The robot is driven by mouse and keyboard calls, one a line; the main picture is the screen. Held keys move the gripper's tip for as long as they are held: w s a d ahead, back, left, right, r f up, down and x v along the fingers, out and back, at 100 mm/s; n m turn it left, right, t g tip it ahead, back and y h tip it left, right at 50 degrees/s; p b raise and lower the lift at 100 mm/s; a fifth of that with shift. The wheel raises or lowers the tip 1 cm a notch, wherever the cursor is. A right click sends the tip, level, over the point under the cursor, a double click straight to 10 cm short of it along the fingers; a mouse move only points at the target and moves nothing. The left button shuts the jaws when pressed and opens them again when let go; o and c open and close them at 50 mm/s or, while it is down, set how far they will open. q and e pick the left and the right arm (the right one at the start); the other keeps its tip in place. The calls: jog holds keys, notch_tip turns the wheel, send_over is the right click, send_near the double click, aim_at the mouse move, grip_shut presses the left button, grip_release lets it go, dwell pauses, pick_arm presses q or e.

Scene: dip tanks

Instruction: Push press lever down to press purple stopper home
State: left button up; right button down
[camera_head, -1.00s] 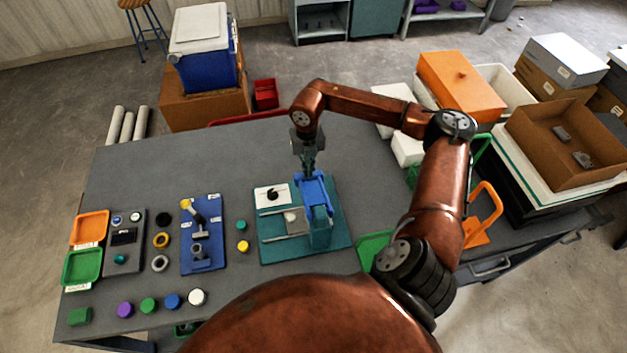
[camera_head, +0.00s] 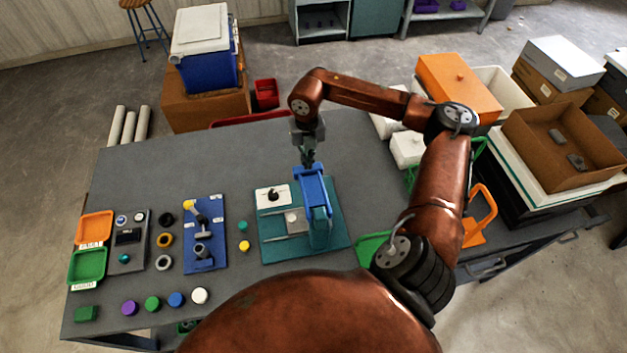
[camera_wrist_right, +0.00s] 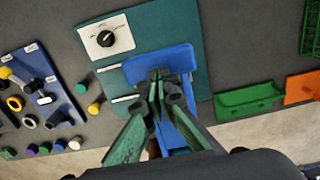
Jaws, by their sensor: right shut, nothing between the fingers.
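The press stands on a teal base plate (camera_head: 270,250). Its blue lever (camera_head: 314,190) is at the back right of the plate and also shows in the right wrist view (camera_wrist_right: 180,62). My right gripper (camera_head: 308,163) is shut and empty, at the lever's far upper end; its fingers (camera_wrist_right: 157,98) overlap the blue lever in the wrist view. I cannot tell whether they touch it. A purple round piece (camera_head: 130,308) lies in the front row on the table. No purple stopper shows at the press, whose inside is partly hidden. My left gripper is not in view.
A white dial panel (camera_head: 272,195) sits on the plate's left. A blue fixture (camera_head: 204,235), small coloured pieces, and orange (camera_head: 94,227) and green trays (camera_head: 87,265) lie further left. An orange holder (camera_head: 482,215) is at the right. The table behind the press is clear.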

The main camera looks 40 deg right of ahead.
notch_tip(320, 180, up, 8)
jog(key=p, duration=0.3)
jog(key=shift+f+p, duration=0.15)
jog(key=shift+p, duration=0.2)
jog(key=shift+a, duration=0.15)
dwell(0.5)
